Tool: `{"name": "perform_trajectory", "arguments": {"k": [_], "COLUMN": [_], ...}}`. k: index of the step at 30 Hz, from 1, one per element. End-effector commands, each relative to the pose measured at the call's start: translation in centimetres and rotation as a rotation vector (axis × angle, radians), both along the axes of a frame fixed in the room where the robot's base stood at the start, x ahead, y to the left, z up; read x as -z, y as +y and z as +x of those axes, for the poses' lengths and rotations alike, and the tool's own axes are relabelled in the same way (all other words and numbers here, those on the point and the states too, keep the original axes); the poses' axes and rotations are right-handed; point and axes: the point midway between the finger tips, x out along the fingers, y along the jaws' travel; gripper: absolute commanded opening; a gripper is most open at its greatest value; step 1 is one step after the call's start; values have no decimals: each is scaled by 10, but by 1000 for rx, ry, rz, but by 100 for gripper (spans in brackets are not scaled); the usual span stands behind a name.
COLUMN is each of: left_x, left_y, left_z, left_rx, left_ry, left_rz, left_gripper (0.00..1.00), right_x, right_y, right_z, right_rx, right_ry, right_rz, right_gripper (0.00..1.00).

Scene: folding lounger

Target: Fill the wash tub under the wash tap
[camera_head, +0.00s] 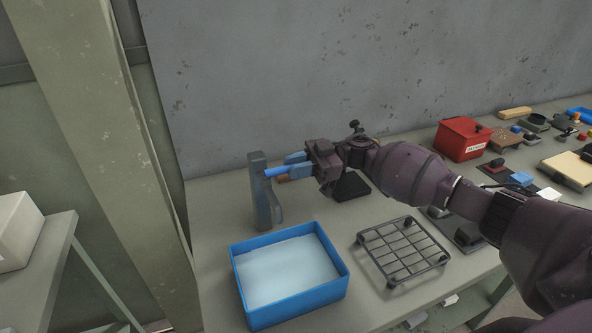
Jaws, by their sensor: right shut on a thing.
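The wash tub (345,277) is a blue rectangular tub on the bench, below and in front of the tap. Its inside shows a pale, light-blue flat surface that looks like water. The wash tap (262,205) is a grey upright post behind the tub, with a spout towards the tub. A blue lever (273,172) sticks out from the tap's upper right side. My right gripper (288,168) reaches in from the right and is shut on this lever; its fingers partly hide it. I cannot make out a stream from the spout. My left gripper is out of view.
A black wire rack (403,250) stands right of the tub. A red box (462,139) and several small items lie farther right on the bench. A grey wall rises behind. A separate table with a pale box (18,230) is at the left.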

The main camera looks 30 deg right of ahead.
Motion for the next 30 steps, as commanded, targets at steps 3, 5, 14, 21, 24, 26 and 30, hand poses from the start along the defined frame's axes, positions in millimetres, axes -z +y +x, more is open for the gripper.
{"name": "perform_trajectory", "arguments": {"k": [3, 5, 14, 21, 24, 26, 30], "left_x": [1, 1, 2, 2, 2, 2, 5], "left_y": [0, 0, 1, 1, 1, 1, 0], "left_z": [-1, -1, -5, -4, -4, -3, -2], "left_rx": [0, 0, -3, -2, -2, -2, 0], "left_ry": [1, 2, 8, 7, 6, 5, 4], "left_rz": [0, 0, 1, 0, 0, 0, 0], "left_gripper": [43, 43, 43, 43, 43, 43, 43], "right_x": [1, 0, 0, 0, 0, 1, 2], "right_y": [0, 0, 0, 0, 0, -2, -16], "right_z": [0, 0, 0, 0, 0, 0, -1], "right_rx": [-4, -4, -3, -3, -3, -2, 0], "right_ry": [1, 1, 1, 1, 1, 1, 2], "right_rz": [-2, -2, -1, -1, -1, -1, -3], "right_gripper": [0, 0, 32, 44, 44, 44, 44]}}
